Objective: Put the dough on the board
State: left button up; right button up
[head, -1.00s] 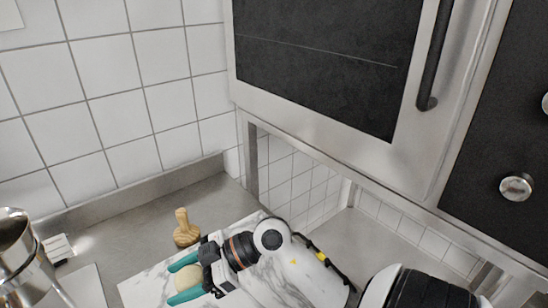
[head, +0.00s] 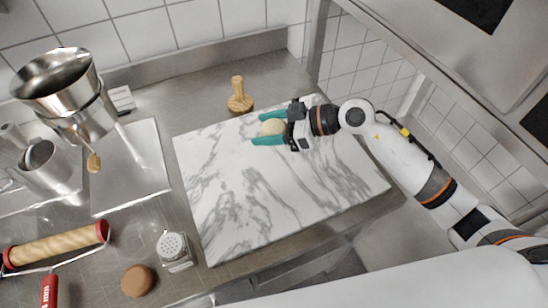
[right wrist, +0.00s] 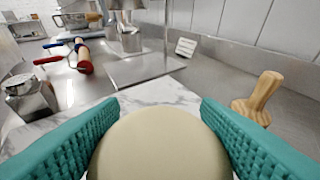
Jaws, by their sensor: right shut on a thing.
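The dough (head: 273,127) is a pale, round ball at the far edge of the marble board (head: 240,195). My right gripper (head: 267,130) has its teal fingers shut on the dough, one on each side. In the right wrist view the dough (right wrist: 160,148) fills the lower middle between the two teal fingers. Part of the marble board (right wrist: 165,93) shows behind it. I cannot tell whether the dough touches the board or is held just above it. My left gripper is not in view.
A wooden stamp (head: 238,97) stands behind the board. Metal pots (head: 62,85) and a metal tray (head: 130,170) are at left. A rolling pin (head: 55,245), a shaker (head: 173,248) and a brown round piece (head: 137,280) lie at front left. The board's middle is clear.

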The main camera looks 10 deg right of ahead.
notch_tip(320, 180, down, 5)
jog(key=shift+f, duration=0.2)
notch_tip(320, 180, down, 3)
jog(key=shift+f, duration=0.4)
jog(key=shift+f, duration=0.1)
jog(key=o, duration=1)
jog(key=shift+o, duration=0.2)
jog(key=shift+s+d+r, duration=0.1)
jog(key=shift+d+r, duration=0.1)
jog(key=shift+r, duration=0.1)
jog(key=p+v, duration=0.5)
jog(key=v, duration=0.5)
jog(key=shift+s+d+p, duration=0.1)
jog(key=shift+d+p, duration=0.15)
jog(key=shift+p, duration=0.1)
jog(key=shift+s+d+r, duration=0.15)
jog(key=shift+s+d, duration=0.05)
jog(key=shift+d, duration=0.2)
